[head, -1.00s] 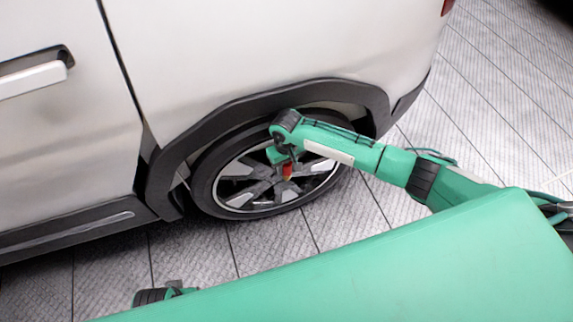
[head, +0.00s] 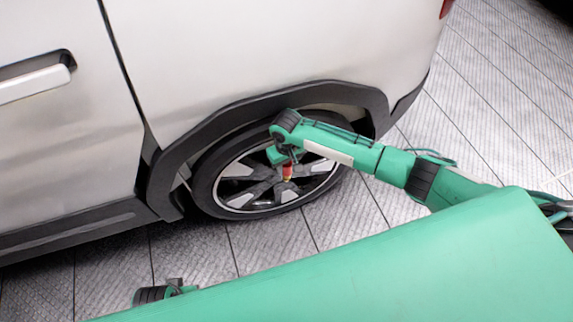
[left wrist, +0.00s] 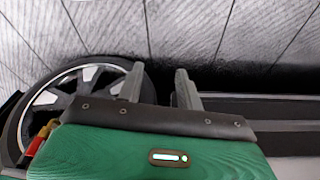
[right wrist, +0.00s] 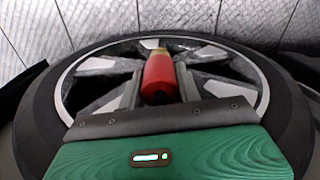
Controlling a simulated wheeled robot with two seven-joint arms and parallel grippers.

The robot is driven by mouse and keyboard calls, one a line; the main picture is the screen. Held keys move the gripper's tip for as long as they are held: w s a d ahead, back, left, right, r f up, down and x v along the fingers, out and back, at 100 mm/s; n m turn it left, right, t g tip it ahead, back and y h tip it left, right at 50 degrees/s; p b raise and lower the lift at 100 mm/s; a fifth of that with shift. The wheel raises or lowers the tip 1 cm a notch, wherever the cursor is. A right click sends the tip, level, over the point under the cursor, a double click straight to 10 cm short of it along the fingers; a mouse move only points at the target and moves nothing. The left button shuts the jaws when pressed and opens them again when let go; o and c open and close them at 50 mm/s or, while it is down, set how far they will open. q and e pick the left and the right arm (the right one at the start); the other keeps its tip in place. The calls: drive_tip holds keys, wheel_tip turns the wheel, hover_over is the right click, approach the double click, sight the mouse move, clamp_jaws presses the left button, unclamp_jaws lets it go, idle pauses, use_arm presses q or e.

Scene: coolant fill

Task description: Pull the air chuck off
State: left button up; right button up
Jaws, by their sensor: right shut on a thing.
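The air chuck (right wrist: 158,77) is a red cylinder with a brass-coloured end. My right gripper (right wrist: 160,88) is shut around it, one finger on each side. In the head view the red chuck (head: 287,173) shows small below my right gripper (head: 284,158), in front of the car's rear wheel (head: 238,201). I cannot tell whether its end still touches the tyre valve, which is hidden. My left gripper (left wrist: 158,88) is open and empty, its fingers apart, low beside the car. The wheel (left wrist: 42,97) and a bit of red and yellow show at the left of that view.
The white car body (head: 220,50) and its dark wheel arch (head: 215,128) stand close around my right arm. The dark sill (head: 75,233) runs along the car's lower edge. The tiled floor (head: 490,90) right of the wheel is clear.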

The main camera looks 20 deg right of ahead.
drive_tip(key=shift+r+p, duration=0.55)
drive_tip(key=shift+p, duration=0.1)
drive_tip(key=shift+r+p, duration=0.6)
drive_tip(key=shift+p, duration=0.15)
drive_tip(key=shift+r+p, duration=0.7)
drive_tip(key=shift+p, duration=0.15)
use_arm(q)
drive_tip(key=s+a+f, duration=0.1)
drive_tip(key=s+f, duration=0.2)
drive_tip(key=f, duration=0.6)
drive_tip(key=s+a+f+g+p, duration=0.1)
drive_tip(key=s+f, duration=0.2)
drive_tip(key=f, duration=0.6)
drive_tip(key=shift+s+a+f, duration=0.25)
drive_tip(key=shift+s+f, duration=0.1)
drive_tip(key=shift+f, duration=0.05)
use_arm(e)
drive_tip(key=shift+r, duration=0.65)
